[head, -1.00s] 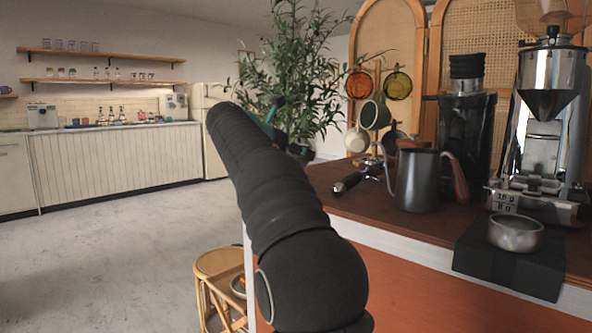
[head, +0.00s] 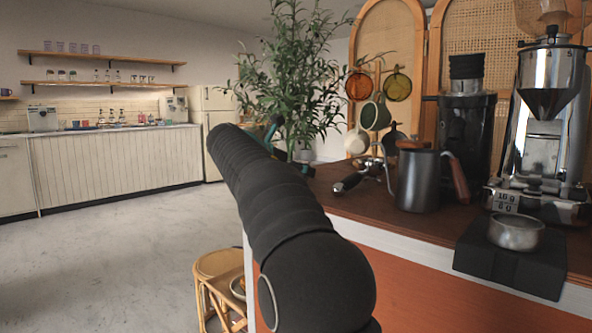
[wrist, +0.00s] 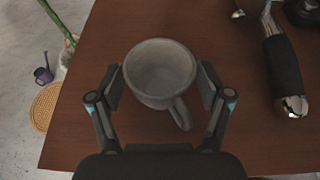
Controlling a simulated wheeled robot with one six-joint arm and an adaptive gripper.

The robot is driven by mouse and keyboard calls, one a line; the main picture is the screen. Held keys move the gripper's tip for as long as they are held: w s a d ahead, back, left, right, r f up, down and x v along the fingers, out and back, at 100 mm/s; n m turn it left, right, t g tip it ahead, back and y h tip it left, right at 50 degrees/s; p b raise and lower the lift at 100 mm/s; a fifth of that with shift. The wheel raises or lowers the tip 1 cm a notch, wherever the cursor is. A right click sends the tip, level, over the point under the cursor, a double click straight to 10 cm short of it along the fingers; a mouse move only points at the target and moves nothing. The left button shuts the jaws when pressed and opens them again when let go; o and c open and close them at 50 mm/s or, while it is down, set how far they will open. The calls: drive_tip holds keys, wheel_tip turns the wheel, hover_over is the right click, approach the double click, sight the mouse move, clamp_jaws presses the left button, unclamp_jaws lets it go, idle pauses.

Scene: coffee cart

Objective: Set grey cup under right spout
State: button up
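The grey cup (wrist: 160,72) stands upright on the wooden cart top (wrist: 85,130) in the wrist view, its handle pointing down and slightly right, toward my palm. My gripper (wrist: 162,82) is open, with one finger on each side of the cup; the pads are very close to its walls, and a narrow gap shows on the right. In the head view my arm hides the cup, and only a bit of my gripper (head: 275,130) shows behind it. No spout can be made out in either view.
A portafilter (head: 350,182) lies right of the cup, its dark handle (wrist: 283,75) near my right finger. The cart edge is close on the left.

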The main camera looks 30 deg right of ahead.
drive_tip(key=shift+f+b, duration=0.25)
drive_tip(key=shift+b, duration=0.5)
drive_tip(key=p+v, duration=0.2)
drive_tip(key=v, duration=1.2)
drive_tip(key=shift+d+r+p, duration=0.15)
drive_tip(key=shift+r+p, duration=0.15)
drive_tip(key=shift+p, duration=0.05)
drive_tip(key=shift+s, duration=0.15)
